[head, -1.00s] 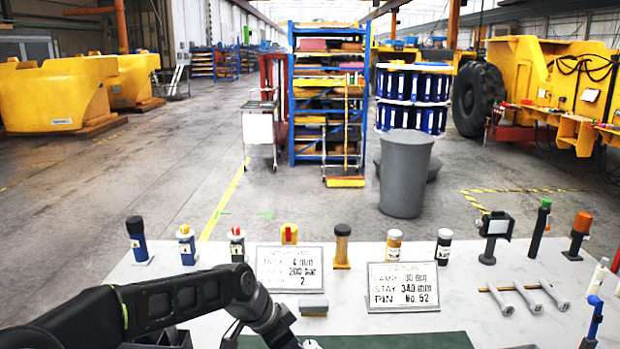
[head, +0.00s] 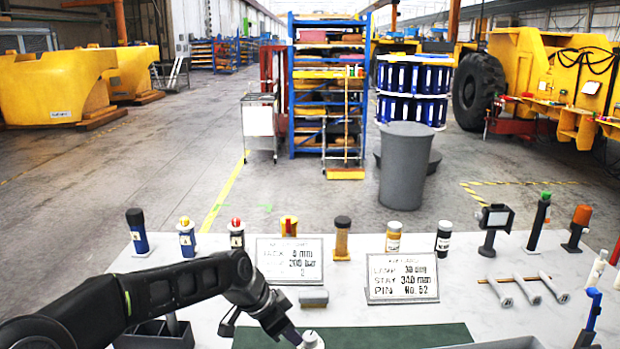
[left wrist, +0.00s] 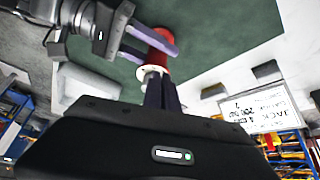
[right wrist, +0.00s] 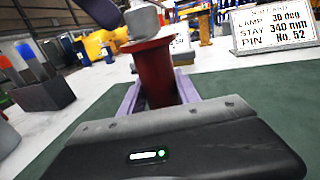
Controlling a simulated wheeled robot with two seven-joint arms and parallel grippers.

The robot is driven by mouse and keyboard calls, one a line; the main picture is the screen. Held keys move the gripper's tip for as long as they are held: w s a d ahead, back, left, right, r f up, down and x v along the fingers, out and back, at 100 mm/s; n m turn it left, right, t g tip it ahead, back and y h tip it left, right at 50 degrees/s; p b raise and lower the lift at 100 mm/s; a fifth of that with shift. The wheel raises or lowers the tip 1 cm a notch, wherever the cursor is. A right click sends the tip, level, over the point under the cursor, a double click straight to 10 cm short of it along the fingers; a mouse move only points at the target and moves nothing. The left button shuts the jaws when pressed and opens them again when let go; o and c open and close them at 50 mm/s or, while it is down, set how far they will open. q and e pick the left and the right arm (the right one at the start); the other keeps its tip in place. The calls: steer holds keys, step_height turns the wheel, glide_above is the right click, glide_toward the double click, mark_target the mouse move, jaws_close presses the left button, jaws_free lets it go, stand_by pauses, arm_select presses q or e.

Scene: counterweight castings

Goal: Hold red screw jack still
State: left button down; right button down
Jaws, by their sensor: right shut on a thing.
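The red screw jack (right wrist: 156,72) stands upright in the right wrist view with a pale cap on top. My right gripper (right wrist: 160,98) is shut on its red body, one purple finger on each side. The jack (left wrist: 160,42) also shows in the left wrist view, partly hidden by the fingers. My left gripper (left wrist: 162,90) has its dark fingers close together, right by the jack's pale end; I cannot tell whether they touch it. In the head view my left gripper (head: 295,335) is beside the jack's pale top (head: 311,341); the rest is cut off below.
The jack is over a green mat (head: 400,337) on a white table. A dark open bin (head: 155,336) is at the front left. Two printed signs (head: 402,277), a small grey block (head: 313,298) and a row of upright tools stand behind. Grey pins (head: 525,289) lie at the right.

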arm_select(q)
steer(key=shift+r, duration=0.1)
arm_select(e)
steer(key=shift+a, duration=0.1)
arm_select(q)
steer(key=shift+s+a, duration=0.1)
steer(key=shift+a, duration=0.2)
step_height(320, 180, up, 6)
steer(key=shift+f, duration=0.1)
stand_by(0.6)
arm_select(e)
steer(key=c, duration=0.8)
jaws_free()
